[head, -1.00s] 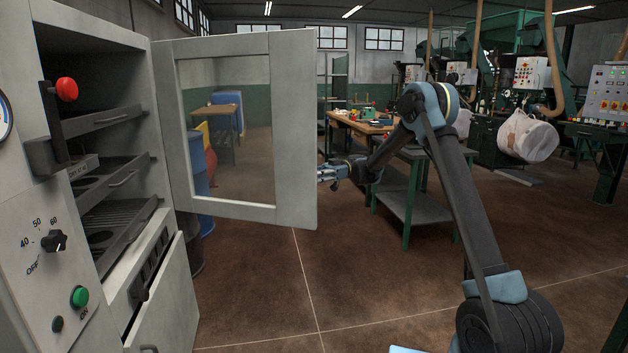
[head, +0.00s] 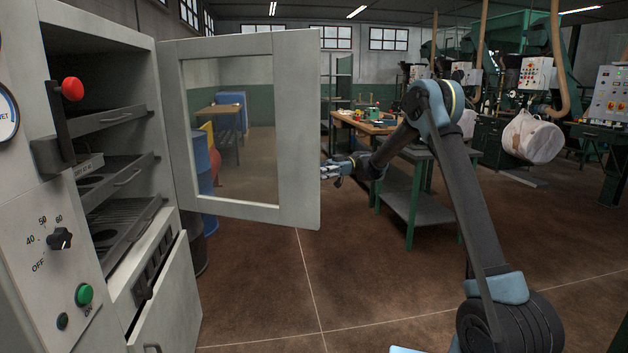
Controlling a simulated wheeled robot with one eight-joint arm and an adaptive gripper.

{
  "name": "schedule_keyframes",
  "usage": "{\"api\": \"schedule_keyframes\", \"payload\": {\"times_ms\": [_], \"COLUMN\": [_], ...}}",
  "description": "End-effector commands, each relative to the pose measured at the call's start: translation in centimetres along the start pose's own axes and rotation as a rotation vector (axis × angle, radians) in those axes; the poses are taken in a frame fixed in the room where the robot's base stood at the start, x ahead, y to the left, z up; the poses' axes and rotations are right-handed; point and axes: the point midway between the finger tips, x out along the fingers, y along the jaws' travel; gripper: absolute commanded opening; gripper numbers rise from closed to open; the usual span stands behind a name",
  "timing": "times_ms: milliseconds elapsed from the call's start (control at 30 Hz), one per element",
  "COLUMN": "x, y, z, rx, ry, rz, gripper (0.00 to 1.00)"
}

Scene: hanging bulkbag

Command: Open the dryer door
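The dryer (head: 40,290) stands at the left, with a dial, a black knob and a green button on its front. Its light grey door (head: 300,130), framed around a glass pane, stands swung wide open, hinged at the dryer's right side. Several dark trays (head: 115,117) show inside the dryer. My gripper (head: 324,171) is at the door's outer right edge, close to it; I cannot tell whether it touches. The fingers are small in the picture and partly meet the door's edge, so their opening cannot be made out.
A lower panel (head: 165,300) of the dryer is tilted outward below the door. A grey table (head: 410,200) with green legs and a wooden workbench (head: 360,124) stand behind my arm. A white bulk bag (head: 530,138) hangs at the right. The brown floor in front is clear.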

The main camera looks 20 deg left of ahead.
Motion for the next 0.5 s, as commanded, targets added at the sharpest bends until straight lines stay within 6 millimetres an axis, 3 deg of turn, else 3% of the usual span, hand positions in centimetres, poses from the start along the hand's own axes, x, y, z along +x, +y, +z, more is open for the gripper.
{"api": "schedule_keyframes", "payload": {"times_ms": [300, 500], "x": [0.0, 0.0], "y": [-0.1, -0.1], "z": [-5.5, -7.8], "rx": [0.000, 0.001], "ry": [0.000, 0.001], "rz": [0.001, 0.000], "gripper": [0.32, 0.32]}}
